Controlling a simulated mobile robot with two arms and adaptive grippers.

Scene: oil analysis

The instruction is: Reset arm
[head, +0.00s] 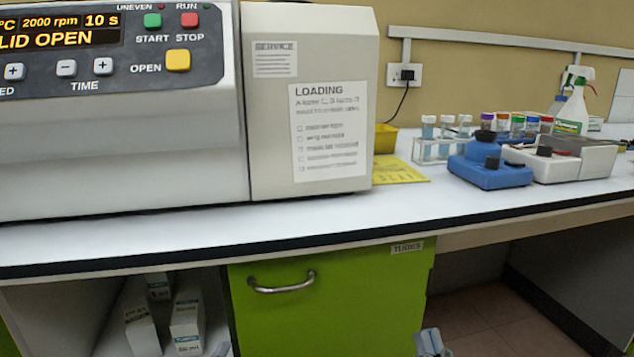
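My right gripper (431,343) shows only as grey-blue tips at the bottom edge, in front of the green cabinet door. Its tips look close together, but most of it is cut off. A small bit of my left gripper (222,349) shows at the bottom edge, left of the green door. I cannot tell whether either one is open or shut. Nothing is seen held in the visible parts. Both are below the level of the worktop (330,216).
A large centrifuge (120,150) stands on the worktop at left; its display reads "LID OPEN". A tube rack (430,151), a blue device (490,174) and a spray bottle (574,108) stand at right. The green door (330,310) has a metal handle. Small boxes (187,322) stand below.

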